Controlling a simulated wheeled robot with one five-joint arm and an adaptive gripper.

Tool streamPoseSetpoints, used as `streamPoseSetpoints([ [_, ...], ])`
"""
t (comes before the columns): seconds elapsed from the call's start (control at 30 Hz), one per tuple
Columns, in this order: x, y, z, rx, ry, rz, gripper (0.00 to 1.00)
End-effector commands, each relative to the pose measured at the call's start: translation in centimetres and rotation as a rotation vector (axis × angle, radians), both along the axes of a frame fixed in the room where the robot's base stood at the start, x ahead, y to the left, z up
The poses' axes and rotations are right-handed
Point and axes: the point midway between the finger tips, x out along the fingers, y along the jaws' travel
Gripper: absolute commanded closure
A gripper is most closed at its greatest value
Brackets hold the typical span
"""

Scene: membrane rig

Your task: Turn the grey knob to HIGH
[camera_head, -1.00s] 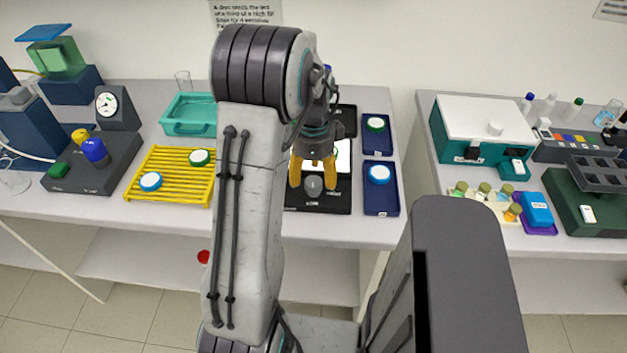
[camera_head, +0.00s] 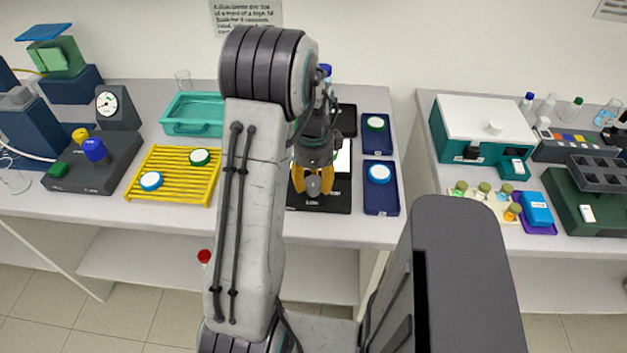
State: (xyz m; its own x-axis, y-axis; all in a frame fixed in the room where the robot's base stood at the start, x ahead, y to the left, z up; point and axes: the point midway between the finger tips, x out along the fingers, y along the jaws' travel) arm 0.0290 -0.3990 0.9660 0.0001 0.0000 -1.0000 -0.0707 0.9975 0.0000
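The grey knob (camera_head: 313,187) sits at the front of a black device (camera_head: 341,203) with a lit white panel (camera_head: 343,158). My gripper (camera_head: 313,184) is over the front of this device, with its yellow fingers pointing down on the left and right of the knob. The fingers look parted around the knob; I cannot tell whether they touch it. The knob's markings and the HIGH label are too small to read, and my arm hides the device's left part.
Blue trays with a green-ringed dish (camera_head: 376,123) and a blue-ringed dish (camera_head: 379,174) stand close on the right. A yellow rack (camera_head: 172,176) with two dishes and a teal tray (camera_head: 193,128) are on the left. A gap separates this bench from the right bench.

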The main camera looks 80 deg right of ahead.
Motion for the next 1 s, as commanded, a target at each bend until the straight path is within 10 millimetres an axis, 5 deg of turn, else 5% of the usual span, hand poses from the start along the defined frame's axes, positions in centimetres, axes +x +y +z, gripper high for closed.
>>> streamPoseSetpoints([
  [0.33,0.00,-0.01,0.00,0.000,0.000,0.000,0.91],
  [0.67,0.00,0.01,-0.13,0.000,0.000,0.056,0.92],
  [1.0,0.00,0.00,-0.23,0.000,0.000,0.315,0.92],
])
